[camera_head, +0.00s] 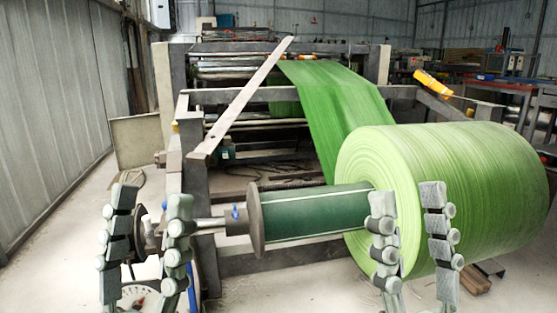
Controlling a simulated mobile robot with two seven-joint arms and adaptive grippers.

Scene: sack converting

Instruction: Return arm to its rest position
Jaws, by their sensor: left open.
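My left gripper (152,200) stands upright at the lower left, its two fingers spread apart. A dark machine part shows in the gap between them, and I cannot tell its distance from the fingers. My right gripper (407,195) stands upright at the lower right, its fingers also apart. It appears in front of the large green roll (480,180), whose side shows through the gap; nothing is held. Most of both arms lies below the picture's lower edge and is hidden.
A dark green core with a round flange (256,220) runs into the roll. Green woven sheet (340,105) rises to the machine frame (225,98) behind. A slanted bar (245,95) crosses the frame. A corrugated wall (45,110) stands left; grey floor (50,240) is open there.

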